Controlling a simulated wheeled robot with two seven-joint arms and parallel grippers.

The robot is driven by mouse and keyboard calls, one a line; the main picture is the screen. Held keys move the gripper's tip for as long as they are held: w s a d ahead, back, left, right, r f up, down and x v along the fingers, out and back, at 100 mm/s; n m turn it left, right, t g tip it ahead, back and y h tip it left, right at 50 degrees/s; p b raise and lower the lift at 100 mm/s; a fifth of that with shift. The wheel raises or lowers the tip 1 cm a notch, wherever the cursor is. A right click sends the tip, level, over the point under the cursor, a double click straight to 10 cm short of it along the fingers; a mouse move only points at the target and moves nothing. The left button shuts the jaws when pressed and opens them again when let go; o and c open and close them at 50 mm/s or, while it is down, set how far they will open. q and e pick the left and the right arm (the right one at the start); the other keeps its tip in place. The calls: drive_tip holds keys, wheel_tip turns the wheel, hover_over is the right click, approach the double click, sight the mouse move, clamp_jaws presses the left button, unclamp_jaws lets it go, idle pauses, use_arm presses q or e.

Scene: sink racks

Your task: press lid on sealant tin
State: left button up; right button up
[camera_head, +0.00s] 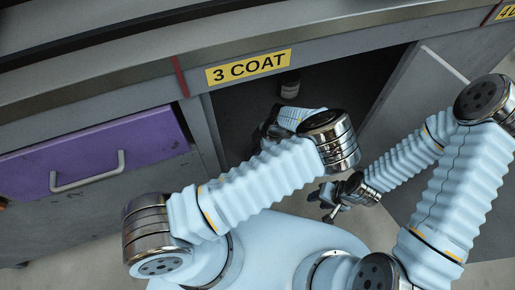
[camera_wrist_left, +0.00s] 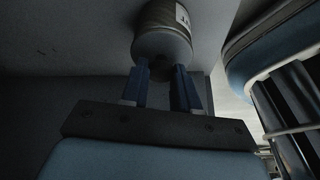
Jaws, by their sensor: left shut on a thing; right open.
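A grey cylindrical tin (camera_wrist_left: 163,28) with a pale label shows at the top of the left wrist view, its round end facing my fingers. I take it to be the sealant tin; in the head view a small dark tin (camera_head: 290,85) with a light band stands inside the open cupboard. My left gripper (camera_wrist_left: 164,70) has its fingertips at that round end, shut on what seems to be the lid (camera_wrist_left: 160,46). The fingers partly hide the grip, and I cannot tell how the lid sits. In the head view the left gripper (camera_head: 268,132) is dark at the cupboard opening. My right gripper (camera_head: 332,198) is open and empty outside.
The dark cupboard opening (camera_head: 335,85) lies under the counter edge with the yellow "3 COAT" label (camera_head: 248,67). A purple drawer (camera_head: 95,145) with a grey handle is at left. A grey panel (camera_head: 435,95) bounds the opening at right.

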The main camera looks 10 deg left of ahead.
use_arm(q)
drive_tip(key=shift+f+b, duration=0.2)
drive_tip(key=shift+b, duration=0.25)
idle(1.0)
drive_tip(key=o, duration=1.6)
drive_tip(key=shift+r, duration=0.1)
drive_tip(key=shift+r+p, duration=2.25)
drive_tip(key=shift+r, duration=1.25)
clamp_jaws()
